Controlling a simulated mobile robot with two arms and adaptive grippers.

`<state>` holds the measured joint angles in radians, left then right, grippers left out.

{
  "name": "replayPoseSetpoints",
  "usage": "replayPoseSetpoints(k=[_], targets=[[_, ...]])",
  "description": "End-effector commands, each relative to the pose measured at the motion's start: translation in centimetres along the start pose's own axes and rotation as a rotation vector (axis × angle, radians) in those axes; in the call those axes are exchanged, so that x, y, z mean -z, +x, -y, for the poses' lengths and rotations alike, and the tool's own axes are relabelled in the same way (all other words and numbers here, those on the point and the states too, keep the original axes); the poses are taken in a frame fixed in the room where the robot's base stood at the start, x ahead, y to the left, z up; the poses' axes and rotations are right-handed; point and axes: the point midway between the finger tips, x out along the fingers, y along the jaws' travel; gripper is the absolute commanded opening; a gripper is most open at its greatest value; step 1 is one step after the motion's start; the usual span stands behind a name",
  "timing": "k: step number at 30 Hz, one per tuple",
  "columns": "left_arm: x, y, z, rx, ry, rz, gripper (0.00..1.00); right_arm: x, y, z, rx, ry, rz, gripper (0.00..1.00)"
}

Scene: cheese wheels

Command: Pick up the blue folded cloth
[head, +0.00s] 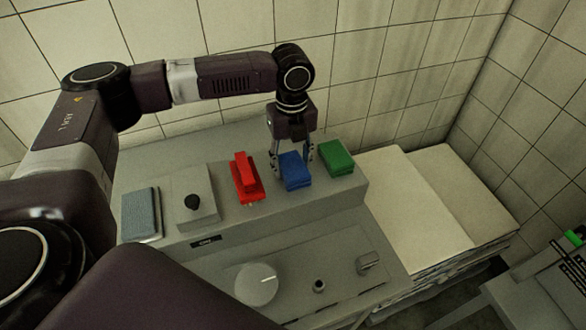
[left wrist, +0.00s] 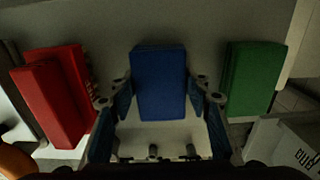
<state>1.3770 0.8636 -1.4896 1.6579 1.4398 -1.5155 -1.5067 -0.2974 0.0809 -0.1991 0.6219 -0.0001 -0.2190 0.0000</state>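The blue folded cloth (head: 295,171) lies on the grey raised ledge, between a red and a green cloth. In the left wrist view the blue cloth (left wrist: 159,83) sits between the fingers. My left gripper (head: 292,158) points down over it, with one finger on each side. The fingers (left wrist: 160,97) stand apart, with what looks like a narrow gap to the cloth at each side. The cloth appears to rest on the ledge. My right gripper is in neither view.
The red cloth (head: 245,180) lies left of the blue one and the green cloth (head: 337,159) close on its right. Farther left are a box with a black knob (head: 193,202) and a grey-blue cloth (head: 141,213). Pale stacked sheets (head: 420,215) lie right. A tiled wall stands behind.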

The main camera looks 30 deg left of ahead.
Motion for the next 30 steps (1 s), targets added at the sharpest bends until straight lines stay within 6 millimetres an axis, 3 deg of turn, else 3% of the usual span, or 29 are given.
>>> replayPoseSetpoints(k=[4,11,17,23,30], targets=[[0.0,0.0,0.0,0.000,0.000,0.000,0.24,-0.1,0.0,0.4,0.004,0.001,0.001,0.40],[0.0,-0.1,0.0,0.000,0.000,0.000,0.24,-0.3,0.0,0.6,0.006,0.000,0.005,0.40],[-0.1,-1.4,0.1,0.003,-0.001,0.002,0.24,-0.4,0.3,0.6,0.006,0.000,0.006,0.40],[-0.1,-5.1,0.2,0.005,-0.001,0.003,0.24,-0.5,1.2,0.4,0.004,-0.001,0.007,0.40],[0.0,-12.2,0.2,0.006,0.000,0.002,0.24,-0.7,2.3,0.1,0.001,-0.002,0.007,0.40]])
